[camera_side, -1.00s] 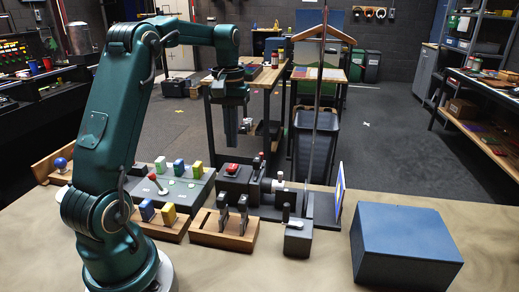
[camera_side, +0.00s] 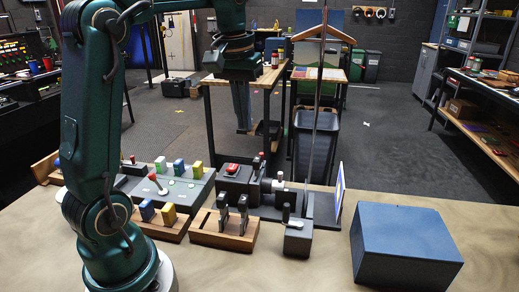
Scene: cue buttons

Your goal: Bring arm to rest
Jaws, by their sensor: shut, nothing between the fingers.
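My gripper (camera_side: 242,128) points straight down in the air. It appears above and behind the box with the red button (camera_side: 232,168). Its fingers are together with nothing between them, and it touches nothing that I can see. My green arm stands at the left of the table and reaches up out of the top of the picture before coming down to the gripper.
A grey panel (camera_side: 190,190) with blocks and a red-tipped lever stands beside my arm. A wooden holder (camera_side: 220,238) with two dark clips, a small switch box (camera_side: 298,240) and a large blue box (camera_side: 402,244) stand rightward.

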